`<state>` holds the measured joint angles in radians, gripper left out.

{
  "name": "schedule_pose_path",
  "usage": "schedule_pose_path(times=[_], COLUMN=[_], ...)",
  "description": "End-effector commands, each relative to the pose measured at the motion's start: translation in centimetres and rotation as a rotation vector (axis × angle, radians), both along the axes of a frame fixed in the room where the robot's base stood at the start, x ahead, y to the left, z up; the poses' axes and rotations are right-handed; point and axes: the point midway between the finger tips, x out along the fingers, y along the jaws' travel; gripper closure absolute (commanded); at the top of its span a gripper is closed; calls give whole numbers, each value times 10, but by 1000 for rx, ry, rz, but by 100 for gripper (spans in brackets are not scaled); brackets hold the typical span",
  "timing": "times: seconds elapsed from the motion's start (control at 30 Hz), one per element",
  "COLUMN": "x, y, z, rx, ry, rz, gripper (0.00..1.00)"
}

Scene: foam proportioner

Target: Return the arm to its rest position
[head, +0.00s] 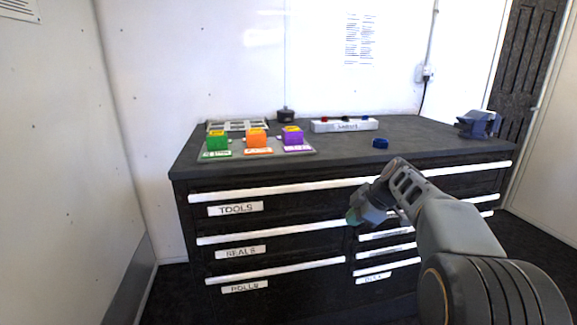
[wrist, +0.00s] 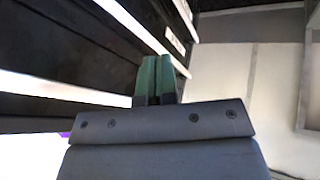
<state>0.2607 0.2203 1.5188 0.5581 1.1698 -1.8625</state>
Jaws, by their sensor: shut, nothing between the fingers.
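My arm reaches in from the lower right of the head view, in front of the black drawer cabinet (head: 300,180). My gripper (head: 352,217) is at its far end, level with the drawers and below the cabinet's top edge. In the wrist view the two green fingertips (wrist: 156,75) lie side by side, shut, with nothing between them. The cabinet's drawer fronts show at the upper left of the wrist view. I cannot tell the exact gap between the fingers and the drawer fronts.
On the cabinet top stand green (head: 217,143), orange (head: 256,139) and purple (head: 294,138) blocks, a white labelled strip (head: 344,125), a blue ring (head: 380,143) and a blue-grey vise (head: 478,124). A wall (head: 60,150) bounds the left. The drawers look closed.

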Motion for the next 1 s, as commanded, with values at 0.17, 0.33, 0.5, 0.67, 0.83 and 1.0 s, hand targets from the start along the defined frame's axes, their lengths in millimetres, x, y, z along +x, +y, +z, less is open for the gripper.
schedule_pose_path(times=[0.17, 0.33, 0.5, 0.67, 0.83, 1.0], x=[-57, -115, -170, -210, -237, -248], y=[24, 38, 45, 47, 46, 45], z=[84, 134, 171, 192, 200, 201], rx=[18, 34, 60, 92, 125, 145], ry=[159, 278, 343, 367, 371, 369], rz=[-287, -599, -895, -1118, -1272, -1346], gripper=[100, 100, 100, 100, 100, 100])
